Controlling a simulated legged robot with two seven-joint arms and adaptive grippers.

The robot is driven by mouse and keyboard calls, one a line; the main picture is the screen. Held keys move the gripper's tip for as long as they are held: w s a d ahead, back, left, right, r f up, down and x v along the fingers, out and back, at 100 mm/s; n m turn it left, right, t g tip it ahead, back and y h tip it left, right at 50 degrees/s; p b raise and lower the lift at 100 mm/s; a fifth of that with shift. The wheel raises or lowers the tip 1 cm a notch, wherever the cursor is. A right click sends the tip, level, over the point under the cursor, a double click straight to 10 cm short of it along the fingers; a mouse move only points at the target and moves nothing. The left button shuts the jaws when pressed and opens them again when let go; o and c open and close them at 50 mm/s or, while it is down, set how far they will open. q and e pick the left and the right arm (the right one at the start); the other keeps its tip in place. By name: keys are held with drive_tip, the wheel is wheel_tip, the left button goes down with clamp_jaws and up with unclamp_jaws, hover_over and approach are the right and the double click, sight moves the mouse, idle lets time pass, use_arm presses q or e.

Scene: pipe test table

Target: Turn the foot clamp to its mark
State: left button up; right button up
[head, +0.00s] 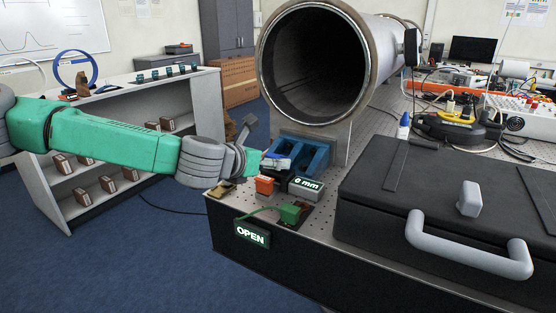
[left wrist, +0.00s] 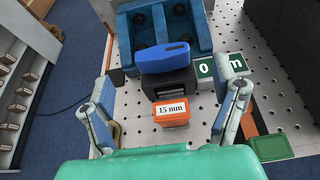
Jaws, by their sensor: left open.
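The foot clamp shows in the left wrist view as a blue lever (left wrist: 163,57) on a dark block (left wrist: 170,83), in front of a blue foot with dark bolt holes (left wrist: 125,40). The blue foot (head: 312,155) sits under the large pipe in the head view. An orange "15 mm" mark (left wrist: 172,112) lies in front of the block, and a green "0 mm" mark (left wrist: 205,69) lies to its right. My left gripper (left wrist: 167,88) is open, its fingers on either side of the block; in the head view it (head: 258,162) is beside the foot. I cannot tell whether it touches the lever. My right gripper is out of view.
The large pipe (head: 355,55) rises above the foot. A black case (head: 440,215) with a grey handle fills the table's right side. A lit "OPEN" sign (head: 251,233) is on the table's front edge, below a green connector (head: 290,213). A shelf (head: 90,205) stands at left.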

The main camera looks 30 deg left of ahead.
sight(278, 156)
use_arm(q)
drive_tip(key=x, duration=0.6)
drive_tip(key=shift+w, duration=0.15)
drive_tip(key=shift+c, duration=0.4)
drive_tip(key=c, duration=1.1)
